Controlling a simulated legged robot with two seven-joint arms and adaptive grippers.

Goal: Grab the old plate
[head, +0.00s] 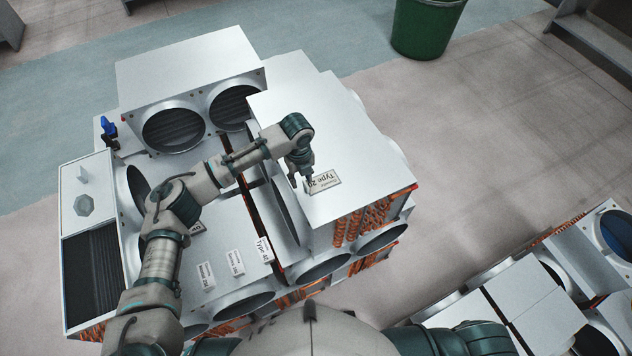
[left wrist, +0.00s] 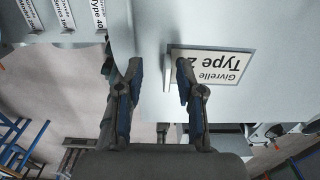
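A small white plate (head: 322,182) with black lettering, reading "Type 20" in part, sits on the pale metal unit (head: 330,125). In the left wrist view the plate (left wrist: 228,66) reads "Givrelle Type 2", upside down. My left gripper (head: 303,182) is at the plate's left end, close to it; I cannot tell whether it touches. In the left wrist view my left gripper (left wrist: 158,78) is open, its fingers apart with nothing held. The right finger covers part of the plate's left side. My right gripper is not in view.
Three similar label plates, one reading "Type 40" (head: 263,249), are on the unit's front left. Round duct openings (head: 173,130) and a blue valve handle (head: 110,128) lie left. A green bin (head: 426,28) stands behind. Another unit (head: 535,300) is at lower right, with bare floor between.

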